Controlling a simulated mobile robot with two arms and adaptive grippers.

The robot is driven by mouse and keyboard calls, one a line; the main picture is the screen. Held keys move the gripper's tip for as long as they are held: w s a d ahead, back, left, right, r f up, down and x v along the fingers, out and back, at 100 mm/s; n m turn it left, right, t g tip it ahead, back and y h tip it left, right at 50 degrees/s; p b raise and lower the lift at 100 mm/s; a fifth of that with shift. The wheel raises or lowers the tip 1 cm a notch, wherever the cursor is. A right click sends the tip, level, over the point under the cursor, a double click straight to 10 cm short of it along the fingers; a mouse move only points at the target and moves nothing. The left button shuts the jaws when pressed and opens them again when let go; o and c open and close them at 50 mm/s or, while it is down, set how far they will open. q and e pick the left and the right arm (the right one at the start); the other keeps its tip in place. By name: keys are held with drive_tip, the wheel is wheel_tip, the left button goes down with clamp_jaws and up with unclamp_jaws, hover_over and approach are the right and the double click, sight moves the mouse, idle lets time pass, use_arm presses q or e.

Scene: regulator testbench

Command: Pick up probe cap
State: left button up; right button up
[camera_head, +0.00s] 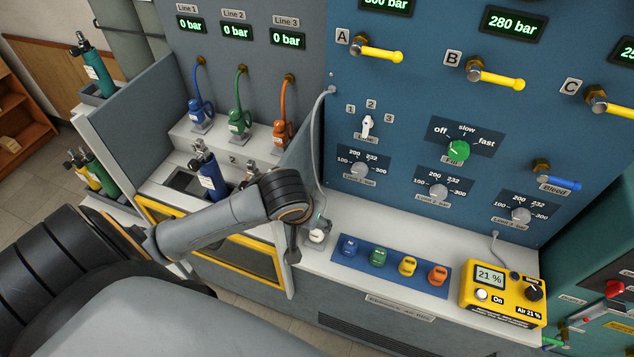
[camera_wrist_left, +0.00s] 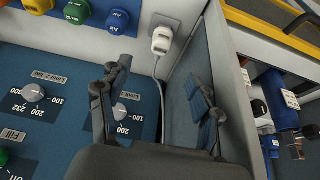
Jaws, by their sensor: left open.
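A small white cap-like piece, which looks like the probe cap (camera_head: 318,236), sits on a small grey holder (camera_head: 316,250) on the white ledge, left of the blue cap mat. A grey hose runs down to this spot. The white cap also shows at the top centre of the left wrist view (camera_wrist_left: 162,41). My left gripper (camera_head: 293,248) is just left of the holder in the head view, partly hidden by its own arm. In the left wrist view its two fingers (camera_wrist_left: 158,84) are spread with nothing between them; the cap lies beyond them. My right gripper is not in view.
The blue mat (camera_head: 338,262) holds several coloured caps right of the holder. A yellow analyser (camera_head: 503,291) stands further right. A grey partition (camera_wrist_left: 192,65) is close to the left fingers. A blue cylinder (camera_head: 211,177) stands left, behind my forearm.

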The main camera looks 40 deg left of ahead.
sight(314, 233)
use_arm(q)
drive_tip(key=p+x, duration=0.1)
drive_tip(key=x, duration=0.7)
drive_tip(key=shift+w+a+f, duration=0.15)
drive_tip(key=shift+w+a, duration=0.05)
drive_tip(key=shift+w, duration=0.05)
drive_tip(key=p+x, duration=0.1)
drive_tip(key=x, duration=0.2)
drive_tip(key=shift+w+f, duration=0.15)
drive_tip(key=shift+w, duration=0.1)
drive_tip(key=shift+w+a+f, duration=0.1)
drive_tip(key=shift+w+f, duration=0.05)
drive_tip(key=shift+f, duration=0.3)
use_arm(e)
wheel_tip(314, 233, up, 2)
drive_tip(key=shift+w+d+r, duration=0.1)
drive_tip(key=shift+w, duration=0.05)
use_arm(q)
drive_tip(key=c, duration=1.3)
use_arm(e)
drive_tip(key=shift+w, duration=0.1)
